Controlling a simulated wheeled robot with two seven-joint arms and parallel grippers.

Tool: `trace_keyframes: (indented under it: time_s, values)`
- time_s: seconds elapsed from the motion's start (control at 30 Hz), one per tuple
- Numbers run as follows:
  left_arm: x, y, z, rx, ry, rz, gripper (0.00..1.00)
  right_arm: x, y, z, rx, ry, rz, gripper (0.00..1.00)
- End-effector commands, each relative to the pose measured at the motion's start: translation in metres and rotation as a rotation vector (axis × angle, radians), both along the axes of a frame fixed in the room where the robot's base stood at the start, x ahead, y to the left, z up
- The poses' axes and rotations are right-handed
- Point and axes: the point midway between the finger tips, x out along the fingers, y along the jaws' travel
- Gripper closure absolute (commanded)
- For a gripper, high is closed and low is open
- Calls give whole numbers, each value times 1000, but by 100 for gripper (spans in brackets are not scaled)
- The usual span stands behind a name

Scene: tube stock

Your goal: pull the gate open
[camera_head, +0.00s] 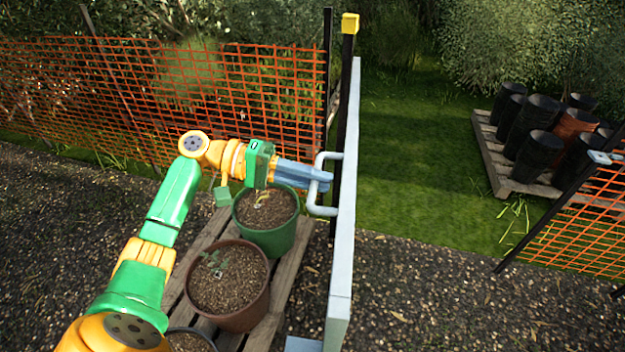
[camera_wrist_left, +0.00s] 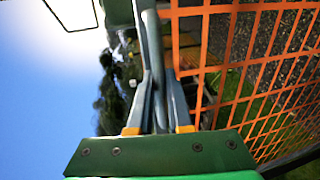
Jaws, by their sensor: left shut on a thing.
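The gate (camera_head: 343,215) is a pale grey frame seen nearly edge-on in the head view, standing beside a black post with a yellow cap (camera_head: 350,24). A grey bar handle (camera_head: 314,198) sticks out from its left side. My left gripper (camera_head: 322,178) reaches in from the left and is shut on the handle. In the left wrist view, the fingers (camera_wrist_left: 158,95) close around the grey bar, with orange mesh (camera_wrist_left: 255,75) to the right. The gate's face is hidden in the head view. My right gripper is not in view.
Potted plants, in a green pot (camera_head: 268,238) and a brown pot (camera_head: 228,300), stand on a pallet (camera_head: 283,283) below my left arm. Orange mesh fence (camera_head: 230,90) runs behind. Right of the gate is open grass (camera_head: 420,170), then a pallet with black pots (camera_head: 520,125) and more mesh (camera_head: 590,225).

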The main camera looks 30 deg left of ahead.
Motion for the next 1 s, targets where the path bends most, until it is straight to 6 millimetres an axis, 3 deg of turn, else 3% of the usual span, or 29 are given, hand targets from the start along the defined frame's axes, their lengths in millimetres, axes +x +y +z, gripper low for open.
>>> trace_keyframes:
  time_s: [0.47,0.5,0.6,0.87,1.0]
  values:
    - [1,1,2,-3,-4,-2,100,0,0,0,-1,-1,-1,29]
    - [1,1,2,-3,-4,-2,77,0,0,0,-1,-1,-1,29]
    - [1,1,2,-3,-4,-2,53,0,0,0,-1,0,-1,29]
    - [1,1,1,-1,-2,-3,53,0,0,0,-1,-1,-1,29]
    - [-5,18,0,1,-2,1,53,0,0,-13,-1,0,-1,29]
